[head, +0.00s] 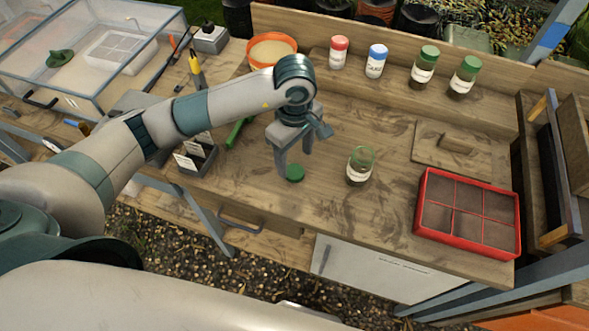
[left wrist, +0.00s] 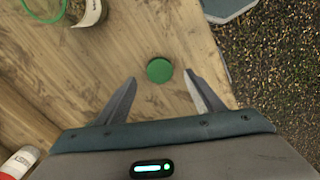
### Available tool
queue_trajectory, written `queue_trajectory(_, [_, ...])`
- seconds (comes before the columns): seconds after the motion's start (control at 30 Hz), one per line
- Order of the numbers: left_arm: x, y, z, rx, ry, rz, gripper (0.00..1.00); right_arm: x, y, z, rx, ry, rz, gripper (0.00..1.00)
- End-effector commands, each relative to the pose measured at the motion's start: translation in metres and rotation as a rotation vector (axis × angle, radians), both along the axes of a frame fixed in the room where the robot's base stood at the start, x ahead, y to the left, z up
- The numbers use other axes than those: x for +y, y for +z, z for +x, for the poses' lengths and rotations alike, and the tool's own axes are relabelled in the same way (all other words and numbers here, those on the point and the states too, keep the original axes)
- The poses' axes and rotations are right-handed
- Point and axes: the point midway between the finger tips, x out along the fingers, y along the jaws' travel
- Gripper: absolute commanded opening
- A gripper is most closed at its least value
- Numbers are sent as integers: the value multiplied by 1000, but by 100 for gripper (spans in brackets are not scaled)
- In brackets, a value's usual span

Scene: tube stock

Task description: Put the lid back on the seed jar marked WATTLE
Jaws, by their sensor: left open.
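A green lid (head: 295,173) lies flat on the wooden bench. An open glass jar (head: 360,166) with a green rim and a pale label stands to the right of the lid; I cannot read its label. My left gripper (head: 295,172) is open and empty above the lid. In the left wrist view the lid (left wrist: 159,71) lies just beyond and between the two fingertips (left wrist: 160,78), apart from them. Part of the jar (left wrist: 90,12) shows at the top left there. My right gripper is not in view.
Lidded jars stand on the back shelf: one red (head: 339,52), one blue (head: 376,61) and two green (head: 424,66). A red divided tray (head: 425,178) sits at right, with a wooden board (head: 430,150) behind it. An orange-rimmed sieve (head: 293,42) is at the back.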

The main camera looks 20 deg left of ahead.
Motion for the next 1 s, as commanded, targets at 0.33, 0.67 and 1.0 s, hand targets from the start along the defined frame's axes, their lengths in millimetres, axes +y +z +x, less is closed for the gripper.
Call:
queue_trajectory(0.33, [0,-4,0,3,1,0,62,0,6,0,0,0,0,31])
queue_trajectory(0.67, [1,-38,0,4,2,0,62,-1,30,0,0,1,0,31])
queue_trajectory(1.0, [2,-52,1,0,0,0,62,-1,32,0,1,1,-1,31])
